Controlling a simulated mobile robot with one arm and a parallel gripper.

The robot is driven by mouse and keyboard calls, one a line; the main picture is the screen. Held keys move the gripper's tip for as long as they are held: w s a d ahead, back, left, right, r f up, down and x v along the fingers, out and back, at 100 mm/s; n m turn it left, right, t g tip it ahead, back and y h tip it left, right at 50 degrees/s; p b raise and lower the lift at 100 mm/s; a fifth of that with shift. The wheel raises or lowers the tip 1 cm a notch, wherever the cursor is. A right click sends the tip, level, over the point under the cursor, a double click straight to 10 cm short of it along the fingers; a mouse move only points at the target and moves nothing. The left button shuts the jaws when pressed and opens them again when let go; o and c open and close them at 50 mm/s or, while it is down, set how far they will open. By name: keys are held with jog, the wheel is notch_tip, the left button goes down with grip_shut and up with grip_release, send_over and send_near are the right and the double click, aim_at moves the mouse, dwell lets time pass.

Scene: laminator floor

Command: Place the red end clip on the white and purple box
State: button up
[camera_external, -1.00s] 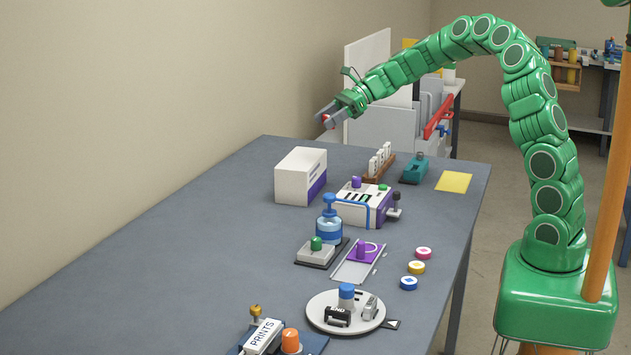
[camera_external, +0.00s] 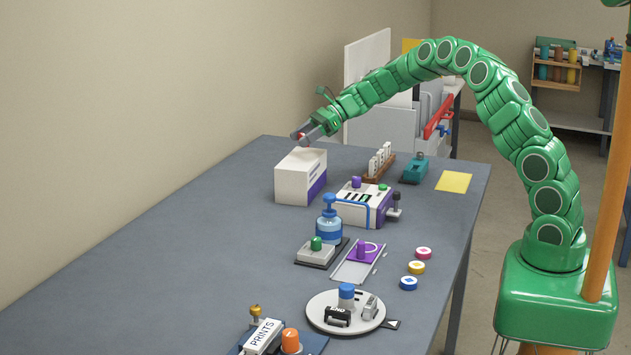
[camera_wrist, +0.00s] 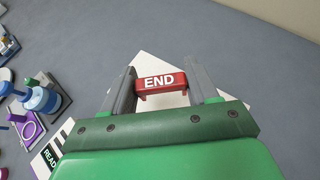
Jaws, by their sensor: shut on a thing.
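My gripper (camera_external: 306,137) is shut on the red end clip (camera_wrist: 160,82), which reads "END" in the wrist view and sits between the two grey fingers. The white and purple box (camera_external: 293,182) stands upright at the far left part of the table. My gripper is just above the box's top, and a gap seems to lie between them. In the wrist view the white box top (camera_wrist: 150,62) shows behind and around the clip, partly hidden by my gripper.
Right of the box stand a white and purple machine (camera_external: 362,205), a blue pump bottle (camera_external: 329,225) and a rack of white tags (camera_external: 379,163). A round white tray (camera_external: 318,318) holds a black END clip (camera_external: 338,318). The table left of the box is clear.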

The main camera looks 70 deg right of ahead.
aim_at(301, 158)
jog(key=shift+w+f, duration=0.4)
jog(key=shift+f, duration=1.55)
jog(key=shift+f, duration=0.1)
jog(key=o, duration=1)
